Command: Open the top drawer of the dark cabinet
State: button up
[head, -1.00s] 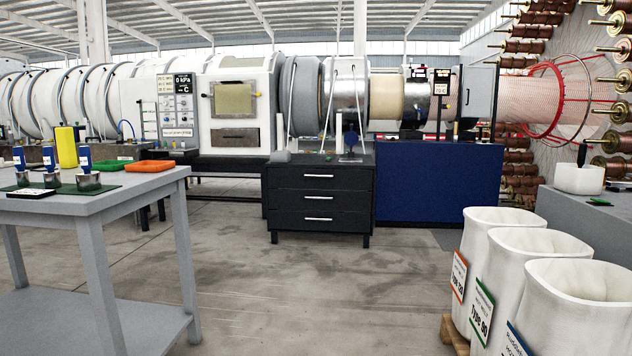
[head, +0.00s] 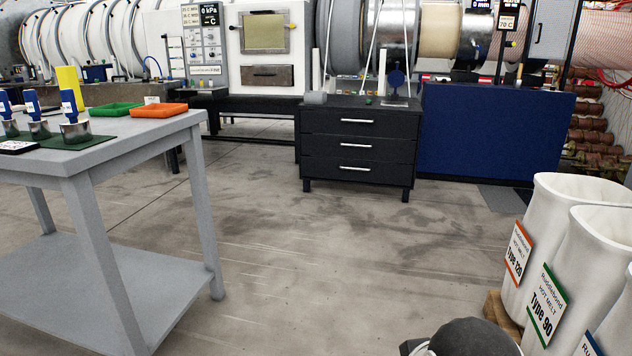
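The dark cabinet (head: 313,146) stands on the floor ahead, a little right of the middle of the head view. It has three stacked drawers with silver bar handles, all closed. The top drawer (head: 335,126) has its handle (head: 357,121) near the upper edge of the front. A dark rounded part at the bottom edge of the view seems to be of my own arm. My gripper is not in view.
A grey table (head: 150,130) with orange (head: 158,111) and green trays stands at the left. White sacks (head: 545,240) stand at the right. A blue panelled unit (head: 490,135) adjoins the cabinet. The floor (head: 330,260) between is clear.

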aim_at(329, 121)
jog(key=i+l+z, duration=0.35)
jog(key=i, duration=0.5)
jog(key=i+z, duration=0.4)
jog(key=i, duration=0.45)
jog(key=i+u, duration=0.1)
jog(key=i, duration=0.6)
jog(key=i+l, duration=0.1)
jog(key=i, duration=0.65)
jog(key=i+l+u, duration=0.15)
jog(key=i, duration=0.55)
jog(key=i+l+u, duration=0.1)
jog(key=i+u, duration=0.25)
jog(key=i+l+u, duration=0.7)
jog(key=i+j, duration=0.1)
